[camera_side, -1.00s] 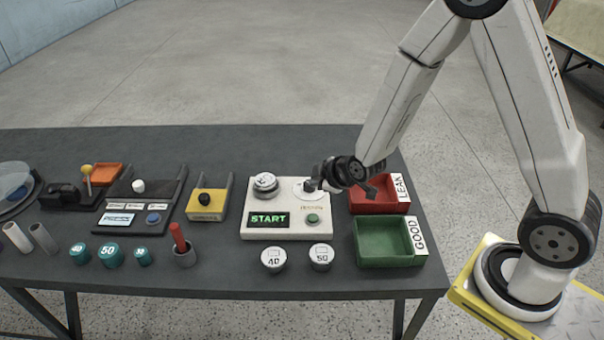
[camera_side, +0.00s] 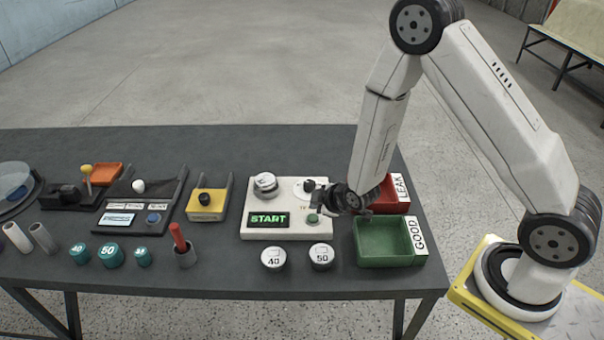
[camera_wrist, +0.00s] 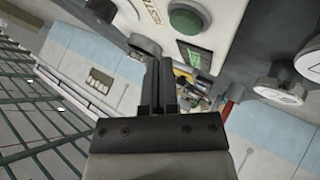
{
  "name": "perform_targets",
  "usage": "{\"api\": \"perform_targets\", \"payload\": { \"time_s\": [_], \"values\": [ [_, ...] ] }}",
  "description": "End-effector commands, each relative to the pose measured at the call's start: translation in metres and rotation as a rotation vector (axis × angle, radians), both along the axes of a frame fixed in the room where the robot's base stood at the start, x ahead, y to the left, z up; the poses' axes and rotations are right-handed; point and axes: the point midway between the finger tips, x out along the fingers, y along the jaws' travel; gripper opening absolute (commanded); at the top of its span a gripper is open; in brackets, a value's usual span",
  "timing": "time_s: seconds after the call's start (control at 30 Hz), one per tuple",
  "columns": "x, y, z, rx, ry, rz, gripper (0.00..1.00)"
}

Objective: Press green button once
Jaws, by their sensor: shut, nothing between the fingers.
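The green button (camera_side: 312,219) sits on the white panel (camera_side: 288,234), right of the lit START display (camera_side: 269,219). The button also shows in the wrist view (camera_wrist: 187,19), near the top. My gripper (camera_side: 316,203) is at the panel's right edge, just above and beside the button in the side view. In the wrist view my shut, empty fingers (camera_wrist: 163,75) point up the picture, below and left of the button. A visible gap separates fingertips and button there. Whether the gripper touches the panel cannot be told.
Two round weights marked 40 (camera_side: 273,259) and 50 (camera_side: 321,257) lie in front. A red LEAK tray (camera_side: 392,198) and green GOOD tray (camera_side: 384,242) are on the right.

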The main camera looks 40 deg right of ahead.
Motion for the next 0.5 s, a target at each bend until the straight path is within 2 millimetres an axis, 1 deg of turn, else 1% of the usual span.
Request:
{"api": "perform_targets", "payload": {
  "time_s": [0.03,0.2,0.5],
  "values": [
    [-0.0003,0.0000,-0.0045,0.000,0.001,0.000,0.00],
    [0.0000,0.0000,-0.0120,0.000,0.000,0.000,0.00],
    [0.0001,0.0000,-0.0143,0.001,-0.001,-0.001,0.00]
  ]
}}
